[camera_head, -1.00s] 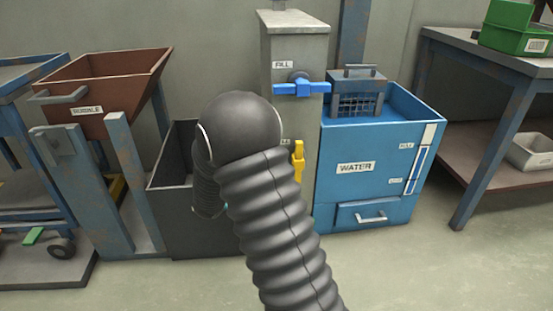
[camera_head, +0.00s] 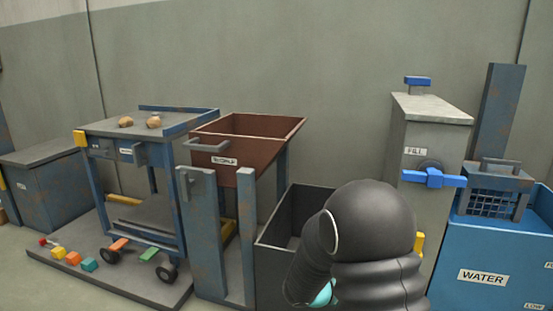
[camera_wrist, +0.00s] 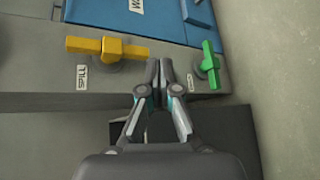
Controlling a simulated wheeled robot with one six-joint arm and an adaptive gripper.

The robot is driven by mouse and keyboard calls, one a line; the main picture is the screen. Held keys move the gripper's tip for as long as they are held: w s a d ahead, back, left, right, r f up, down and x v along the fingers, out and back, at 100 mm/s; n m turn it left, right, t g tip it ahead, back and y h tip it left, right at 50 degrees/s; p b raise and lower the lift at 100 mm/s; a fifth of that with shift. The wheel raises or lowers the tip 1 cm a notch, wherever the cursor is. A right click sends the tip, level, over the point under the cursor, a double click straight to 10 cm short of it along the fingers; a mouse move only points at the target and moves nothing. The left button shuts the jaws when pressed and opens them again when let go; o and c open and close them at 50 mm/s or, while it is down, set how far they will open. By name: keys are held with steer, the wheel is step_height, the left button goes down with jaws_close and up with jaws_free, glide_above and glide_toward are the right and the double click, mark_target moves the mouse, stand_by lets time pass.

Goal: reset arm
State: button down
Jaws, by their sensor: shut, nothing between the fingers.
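My arm (camera_head: 372,225), black and ribbed, rises at the lower middle right of the head view. It hides most of my gripper, and only a teal part shows below its bend. In the wrist view my gripper (camera_wrist: 165,72) has its fingers together with nothing between them. It is in front of a grey housing (camera_wrist: 50,75), between a yellow valve handle (camera_wrist: 106,48) and a green valve handle (camera_wrist: 208,65). From this view I cannot tell whether the fingertips touch the housing.
A dark open bin (camera_head: 290,220) stands behind my arm. A grey column with a blue handle (camera_head: 433,178) and a blue water tank (camera_head: 480,250) stand at right. A brown hopper (camera_head: 250,138) and a blue trolley (camera_head: 150,130) are at left. Floor shows at lower left.

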steer(key=s+a+r+m+g+y+p, duration=0.1)
steer(key=s+a+r+m+g+y, duration=0.2)
steer(key=s, duration=0.5)
steer(key=s+a+r+g+y+p, duration=0.1)
steer(key=s+a+r+y+p, duration=0.15)
steer(key=s+y, duration=0.45)
steer(key=s+a+r+m+t+y+p, duration=0.1)
steer(key=s+a+r+m+t+p, duration=0.1)
steer(key=r, duration=0.7)
steer(key=s+a+r+m+t+y+p, duration=0.2)
steer(key=s+a+r+t, duration=0.1)
steer(key=s+r, duration=0.4)
step_height(320, 180, up, 2)
steer(key=shift+s+r+t+y, duration=0.1)
steer(key=shift+s+t+y, duration=0.2)
steer(key=shift+t, duration=0.5)
